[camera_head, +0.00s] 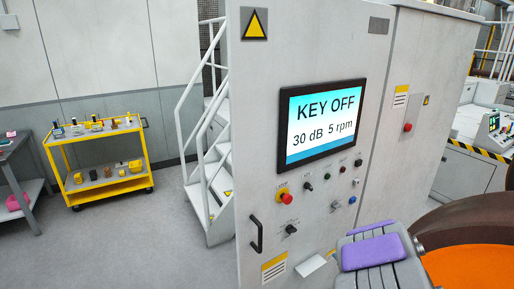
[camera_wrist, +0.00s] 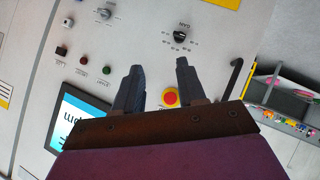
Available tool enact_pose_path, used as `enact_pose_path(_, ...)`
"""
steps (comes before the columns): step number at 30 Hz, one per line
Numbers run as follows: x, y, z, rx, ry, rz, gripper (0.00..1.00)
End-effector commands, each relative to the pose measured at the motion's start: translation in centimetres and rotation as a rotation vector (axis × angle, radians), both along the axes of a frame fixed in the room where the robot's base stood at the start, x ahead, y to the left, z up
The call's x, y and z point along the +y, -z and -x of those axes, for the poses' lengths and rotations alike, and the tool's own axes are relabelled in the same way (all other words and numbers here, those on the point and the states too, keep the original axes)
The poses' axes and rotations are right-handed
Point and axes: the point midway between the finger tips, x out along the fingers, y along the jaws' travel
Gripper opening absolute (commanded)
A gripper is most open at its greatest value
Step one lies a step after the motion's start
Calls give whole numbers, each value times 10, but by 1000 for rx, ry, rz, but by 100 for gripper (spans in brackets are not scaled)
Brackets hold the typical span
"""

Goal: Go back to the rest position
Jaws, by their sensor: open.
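My gripper (camera_wrist: 160,78) shows in the wrist view with its two dark fingers apart and nothing between them. It is in front of the grey control cabinet (camera_head: 258,110), whose panel fills much of that view. The red emergency stop button (camera_wrist: 171,97) shows between the fingers, and a black rotary knob (camera_wrist: 182,36) shows just beyond the right fingertip. I cannot tell how far the fingertips are from the panel. In the head view, part of my arm with a purple cover shows at the lower right; the fingers cannot be made out there.
The cabinet screen (camera_head: 321,122) reads "KEY OFF, 30 dB 5 rpm". A black handle (camera_head: 257,234) sticks out of the panel. A yellow cart (camera_head: 97,163) with small items, a grey table (camera_head: 22,180) and white stairs (camera_head: 203,150) stand left. Grey floor between them is clear.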

Motion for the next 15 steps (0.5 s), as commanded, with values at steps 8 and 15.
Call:
enact_pose_path(8,-55,-71,46,85,409,129,40)
enact_pose_path(15,-53,-96,132,262,697,80,40)
